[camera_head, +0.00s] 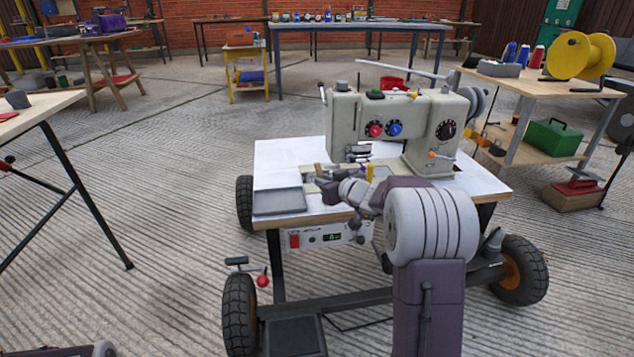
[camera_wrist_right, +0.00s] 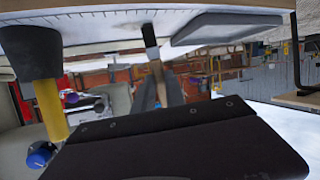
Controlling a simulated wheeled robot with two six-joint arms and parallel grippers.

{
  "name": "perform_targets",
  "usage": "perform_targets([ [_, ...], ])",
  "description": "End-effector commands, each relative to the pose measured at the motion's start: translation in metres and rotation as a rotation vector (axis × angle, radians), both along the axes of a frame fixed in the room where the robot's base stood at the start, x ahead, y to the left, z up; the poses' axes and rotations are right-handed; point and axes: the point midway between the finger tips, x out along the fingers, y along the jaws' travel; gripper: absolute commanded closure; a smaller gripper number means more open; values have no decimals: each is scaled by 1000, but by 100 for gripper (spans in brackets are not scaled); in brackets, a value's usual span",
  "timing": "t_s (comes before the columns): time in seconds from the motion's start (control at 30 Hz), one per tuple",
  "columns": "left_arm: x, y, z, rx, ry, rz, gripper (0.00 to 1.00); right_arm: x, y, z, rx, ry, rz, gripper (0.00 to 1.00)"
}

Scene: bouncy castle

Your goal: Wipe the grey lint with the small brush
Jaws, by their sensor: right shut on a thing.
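My right gripper (camera_head: 326,178) reaches over the sewing table, in front of the pale grey sewing machine (camera_head: 343,125). It is shut on the small brush (camera_head: 318,170), which looks tiny and brownish in the head view. In the right wrist view the brush's dark bristle end (camera_wrist_right: 149,36) and light wooden part stick out beyond the fingers (camera_wrist_right: 158,92), near the pale table surface. I cannot tell whether the bristles touch anything. I cannot make out the grey lint in either view. My left gripper is not in view.
A shallow grey tray (camera_head: 278,201) lies at the table's front left corner. A yellow post (camera_head: 369,173) stands right of the gripper, under the machine. The white table top (camera_head: 290,155) is bare behind the tray. A side bench (camera_head: 560,88) stands at the right.

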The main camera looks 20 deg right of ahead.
Motion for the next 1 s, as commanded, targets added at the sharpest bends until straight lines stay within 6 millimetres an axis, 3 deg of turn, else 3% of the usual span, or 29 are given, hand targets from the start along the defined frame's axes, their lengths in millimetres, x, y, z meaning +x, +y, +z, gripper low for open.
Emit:
perform_targets([
  [0.13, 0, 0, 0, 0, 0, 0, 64, -3, -13, -1, -1, 2, -2, 100],
  [0.37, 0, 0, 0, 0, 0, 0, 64, -4, -17, -1, 0, 2, 0, 100],
  [0.7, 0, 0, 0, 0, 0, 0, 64, -12, -50, 1, -1, 1, -2, 100],
  [1.0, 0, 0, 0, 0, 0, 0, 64, -16, -54, 1, 0, 1, 1, 100],
])
